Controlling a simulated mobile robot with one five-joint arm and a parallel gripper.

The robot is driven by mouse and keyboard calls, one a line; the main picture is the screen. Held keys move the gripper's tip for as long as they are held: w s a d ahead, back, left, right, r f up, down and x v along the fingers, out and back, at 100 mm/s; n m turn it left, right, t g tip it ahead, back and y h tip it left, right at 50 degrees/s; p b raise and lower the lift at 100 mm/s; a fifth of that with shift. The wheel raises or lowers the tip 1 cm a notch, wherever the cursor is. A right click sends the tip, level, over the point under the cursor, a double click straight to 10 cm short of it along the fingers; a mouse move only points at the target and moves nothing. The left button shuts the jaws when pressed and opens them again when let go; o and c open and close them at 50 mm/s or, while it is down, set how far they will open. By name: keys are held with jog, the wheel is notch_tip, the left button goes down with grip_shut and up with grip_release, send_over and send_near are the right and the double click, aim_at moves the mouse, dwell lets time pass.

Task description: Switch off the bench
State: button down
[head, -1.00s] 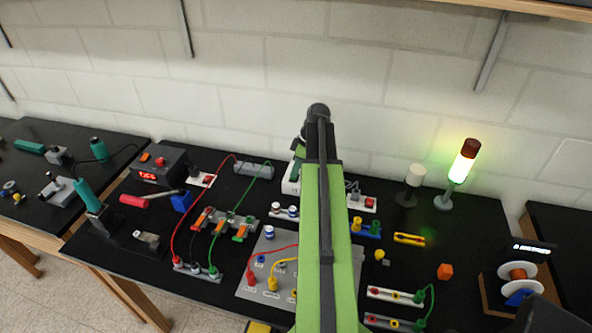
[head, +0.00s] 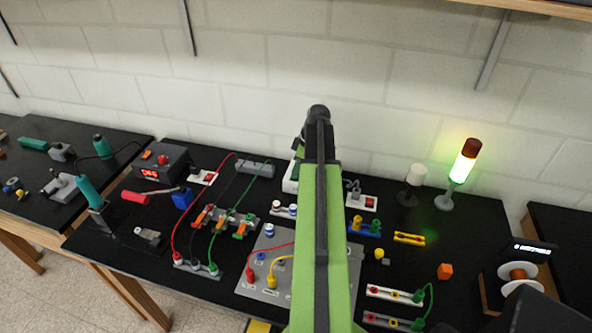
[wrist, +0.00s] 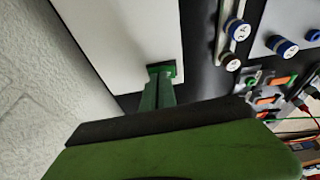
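The bench (head: 150,212) is a black-topped table crowded with electrical parts. On it a signal tower (head: 463,168) glows green below a dark red cap. A white box (head: 289,177) stands at the back, mostly hidden behind my arm. My gripper (head: 304,142) is over this box, close to the green part. I cannot tell whether they touch.
A power supply (head: 160,167) with a red display is at the back left. Cables and terminal blocks crowd the middle. The wall (head: 400,80) is close behind.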

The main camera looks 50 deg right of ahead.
jog(key=shift+r+p, duration=0.55)
jog(key=r+p, duration=0.2)
jog(key=d+r+p, duration=0.1)
jog(key=r+p, duration=0.1)
jog(key=shift+w+r+p, duration=0.15)
jog(key=shift+r+p, duration=0.15)
jog(key=d+p+v, duration=0.1)
jog(key=p+v, duration=0.6)
jog(key=v, duration=0.1)
jog(key=shift+p, duration=0.4)
jog(key=shift+s+a+r+y, duration=0.25)
jog(key=shift+s+a+y, duration=0.1)
jog(key=shift+s+y, duration=0.15)
